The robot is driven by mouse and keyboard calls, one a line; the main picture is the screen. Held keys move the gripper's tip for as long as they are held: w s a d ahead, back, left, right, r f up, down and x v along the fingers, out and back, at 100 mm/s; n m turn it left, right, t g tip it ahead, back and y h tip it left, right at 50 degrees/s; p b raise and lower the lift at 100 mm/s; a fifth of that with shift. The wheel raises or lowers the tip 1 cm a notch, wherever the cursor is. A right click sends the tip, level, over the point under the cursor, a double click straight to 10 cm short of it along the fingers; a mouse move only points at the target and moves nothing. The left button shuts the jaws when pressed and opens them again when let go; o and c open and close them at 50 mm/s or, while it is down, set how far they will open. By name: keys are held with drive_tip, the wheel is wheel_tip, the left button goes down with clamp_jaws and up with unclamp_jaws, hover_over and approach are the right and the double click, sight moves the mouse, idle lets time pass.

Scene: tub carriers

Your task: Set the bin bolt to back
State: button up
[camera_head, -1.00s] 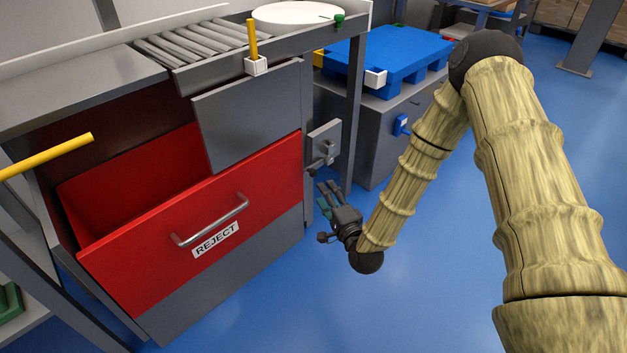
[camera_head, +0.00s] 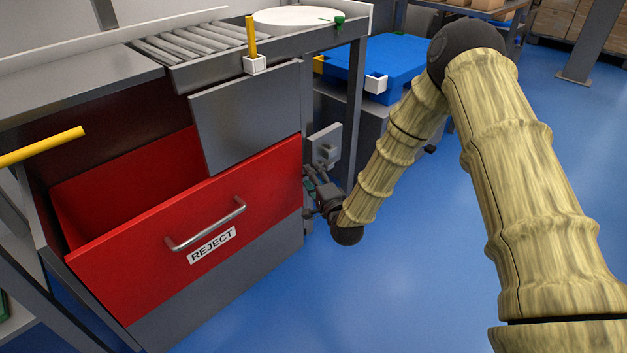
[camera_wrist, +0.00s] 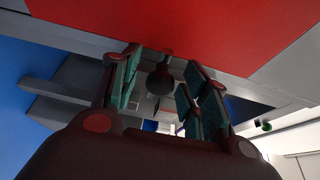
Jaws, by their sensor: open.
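The red bin (camera_head: 150,265) labelled REJECT stands tilted out of its grey cabinet. The bin bolt's grey plate and fitting (camera_head: 326,143) are beside the bin's right edge. My gripper (camera_head: 312,182) is just below this fitting, close to the cabinet's right side. In the wrist view my gripper (camera_wrist: 162,88) is open, with its green-padded fingers apart. A dark round knob (camera_wrist: 160,80), seemingly the bolt's, shows between the fingers, with no clear contact. The bolt's setting cannot be made out, as my gripper partly covers it in the head view.
A grey panel (camera_head: 245,115) hangs above the bin, under a roller conveyor (camera_head: 190,42). A frame leg (camera_head: 356,110) stands right of the bolt plate. A blue pallet (camera_head: 385,62) lies behind. The blue floor (camera_head: 300,310) in front is clear.

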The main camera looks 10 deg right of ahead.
clamp_jaws()
drive_tip(key=shift+w+d+p, duration=0.6)
drive_tip(key=shift+w+d, duration=0.2)
drive_tip(key=shift+d, duration=0.3)
unclamp_jaws()
drive_tip(key=shift+s, duration=0.15)
drive_tip(key=v, duration=1.1)
drive_tip(key=shift+s, duration=0.35)
drive_tip(key=shift+f, duration=0.1)
